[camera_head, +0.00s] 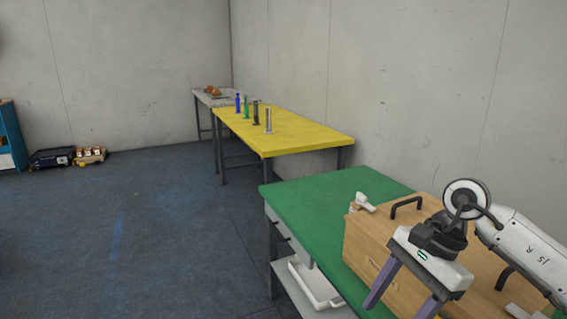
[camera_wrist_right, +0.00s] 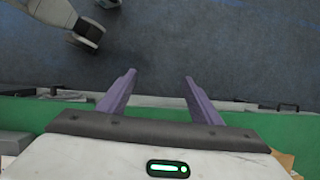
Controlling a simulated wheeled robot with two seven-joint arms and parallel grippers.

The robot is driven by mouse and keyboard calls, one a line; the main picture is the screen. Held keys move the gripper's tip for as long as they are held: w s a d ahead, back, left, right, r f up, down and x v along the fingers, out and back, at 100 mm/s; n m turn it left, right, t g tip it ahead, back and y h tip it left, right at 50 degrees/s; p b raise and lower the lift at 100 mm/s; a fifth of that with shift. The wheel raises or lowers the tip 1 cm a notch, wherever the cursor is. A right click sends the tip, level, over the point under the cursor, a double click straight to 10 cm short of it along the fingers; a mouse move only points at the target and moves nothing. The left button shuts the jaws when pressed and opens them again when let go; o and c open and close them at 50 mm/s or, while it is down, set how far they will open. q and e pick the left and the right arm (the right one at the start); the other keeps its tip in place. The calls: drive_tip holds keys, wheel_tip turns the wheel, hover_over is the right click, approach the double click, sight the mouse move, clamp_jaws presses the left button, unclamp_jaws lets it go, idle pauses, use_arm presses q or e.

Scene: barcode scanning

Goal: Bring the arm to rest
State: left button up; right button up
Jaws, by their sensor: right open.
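My right arm (camera_head: 525,248) comes in from the right in the head view. Its gripper (camera_head: 402,304) points down in front of the wooden box (camera_head: 385,255), near the right side of the green table (camera_head: 310,200). The two purple fingers are spread apart. In the right wrist view the gripper (camera_wrist_right: 159,78) is open, with nothing between the fingers and dark floor beyond them.
A white scanner-like object (camera_head: 364,202) is beside the wooden box, which has black handles. A white tray (camera_head: 315,286) is on the shelf below. Several upright items stand on the yellow table (camera_head: 290,132) behind. Floor (camera_head: 120,230) at left is clear.

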drive_tip(key=s+a+r+m+y, duration=0.25)
drive_tip(key=a+m+y, duration=0.35)
drive_tip(key=a, duration=0.4)
drive_tip(key=s+a+r+m+y, duration=0.1)
drive_tip(key=s+a+m+y, duration=0.25)
drive_tip(key=a+y, duration=0.55)
drive_tip(key=w+d+f+m+t+h+p, duration=0.1)
drive_tip(key=w+d+f+m+t+h, duration=0.15)
drive_tip(key=m+t, duration=0.8)
drive_tip(key=w+d+f+m+t+h+p, duration=0.15)
drive_tip(key=w+d+m+t+h, duration=0.35)
drive_tip(key=m, duration=1.1)
drive_tip(key=s+d+f+m+h, duration=0.2)
drive_tip(key=f+m+h, duration=0.1)
drive_tip(key=f+m, duration=0.25)
drive_tip(key=s+d+f+m+h, duration=0.2)
drive_tip(key=s+f+m+h, duration=0.1)
drive_tip(key=f+m, duration=0.25)
drive_tip(key=s+d+f+m+g+h, duration=0.3)
drive_tip(key=s+f+m+g, duration=0.3)
drive_tip(key=s+f, duration=0.9)
drive_tip(key=m, duration=0.3)
drive_tip(key=shift+d+f, duration=0.15)
drive_tip(key=shift+f, duration=0.2)
